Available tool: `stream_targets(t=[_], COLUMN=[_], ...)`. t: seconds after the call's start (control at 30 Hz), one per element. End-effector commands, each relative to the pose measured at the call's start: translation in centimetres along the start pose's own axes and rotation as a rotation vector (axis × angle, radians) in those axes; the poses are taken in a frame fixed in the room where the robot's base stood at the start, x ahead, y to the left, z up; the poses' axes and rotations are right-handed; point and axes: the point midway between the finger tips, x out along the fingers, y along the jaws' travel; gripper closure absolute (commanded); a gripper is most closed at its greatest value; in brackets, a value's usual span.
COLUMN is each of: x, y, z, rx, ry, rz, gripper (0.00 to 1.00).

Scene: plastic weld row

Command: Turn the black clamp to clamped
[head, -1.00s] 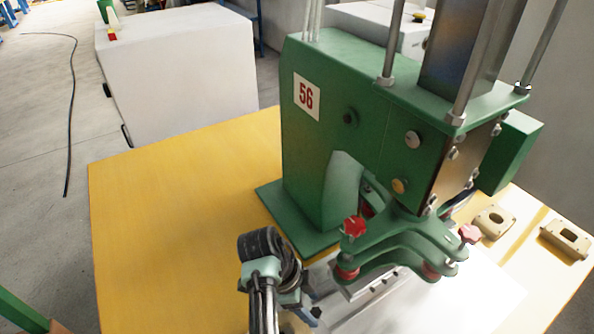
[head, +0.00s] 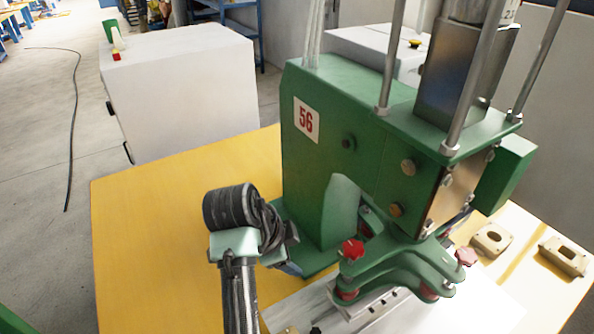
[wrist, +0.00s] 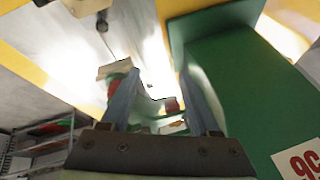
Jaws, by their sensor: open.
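I cannot clearly make out the black clamp. A small dark part (head: 315,330) shows at the bottom edge of the head view, by the light metal fixture (head: 375,308) under the green press; I cannot tell whether it is the clamp or how it is set. My gripper (wrist: 160,95) is open in the wrist view, its two fingers apart with no object held between them. In the head view my wrist stands left of the press head, and the fingers are mostly hidden behind it.
The green press (head: 325,150), marked 56, stands on the yellow table (head: 150,220). Its green lower plate (head: 400,265) carries red knobs (head: 351,250). Two beige parts (head: 492,240) (head: 563,256) lie at the right. The table's left side is clear.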

Motion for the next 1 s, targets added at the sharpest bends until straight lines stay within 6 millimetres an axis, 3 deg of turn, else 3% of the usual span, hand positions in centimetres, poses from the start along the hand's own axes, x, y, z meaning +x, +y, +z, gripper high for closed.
stream_targets(t=[0.5, 0.73, 1.0], x=[-6.4, -9.3, -10.8], y=[-6.7, -8.4, -9.2], z=[-4.6, -6.3, -7.1], rx=[-0.181, -0.240, -0.270], ry=[0.077, 0.134, 0.167], rz=[-0.389, -0.515, -0.573], gripper=[0.38, 0.38, 0.38])
